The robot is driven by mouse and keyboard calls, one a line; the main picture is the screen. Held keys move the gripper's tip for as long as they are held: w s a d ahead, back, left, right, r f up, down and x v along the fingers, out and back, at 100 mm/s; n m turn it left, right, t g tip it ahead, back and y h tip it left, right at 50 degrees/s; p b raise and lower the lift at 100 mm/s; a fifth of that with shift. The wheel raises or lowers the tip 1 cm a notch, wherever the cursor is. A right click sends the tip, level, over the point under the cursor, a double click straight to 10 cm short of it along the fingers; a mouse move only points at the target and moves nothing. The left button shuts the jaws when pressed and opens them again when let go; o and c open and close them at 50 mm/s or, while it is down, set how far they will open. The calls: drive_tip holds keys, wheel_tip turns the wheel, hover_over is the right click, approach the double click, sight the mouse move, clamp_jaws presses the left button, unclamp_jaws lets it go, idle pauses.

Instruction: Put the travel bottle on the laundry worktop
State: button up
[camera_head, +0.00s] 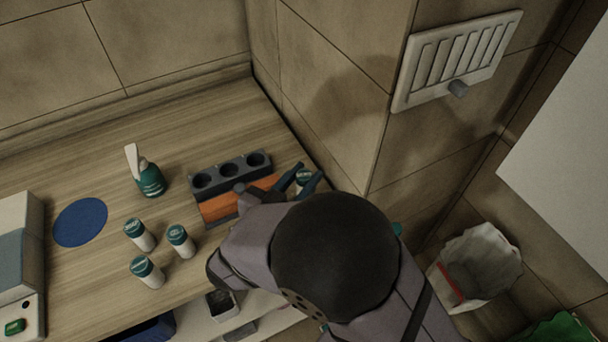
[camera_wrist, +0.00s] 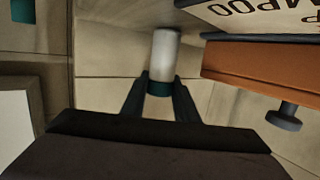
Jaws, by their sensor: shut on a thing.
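My gripper (camera_head: 304,184) is at the right end of the wooden laundry worktop (camera_head: 110,190), beside the rack. It is shut on a white travel bottle with a teal cap (camera_head: 304,174), mostly hidden by the fingers and arm in the head view. In the wrist view the fingers (camera_wrist: 160,92) close on the teal cap, and the white body (camera_wrist: 165,58) extends away from them toward the worktop surface. I cannot tell whether its base touches the worktop. Three similar bottles (camera_head: 140,235) (camera_head: 180,241) (camera_head: 147,272) stand upright on the worktop.
A dark rack with three round holes and an orange front (camera_head: 230,174) is close left of my gripper. A teal bottle with a white top (camera_head: 150,178) and a blue disc (camera_head: 80,222) are further left. A tiled wall corner (camera_head: 335,90) rises behind. A bin (camera_head: 478,262) stands right, below.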

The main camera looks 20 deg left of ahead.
drive_tip(key=o, duration=1.1)
drive_tip(key=shift+r, duration=0.2)
drive_tip(key=b+v, duration=0.2)
drive_tip(key=v, duration=1)
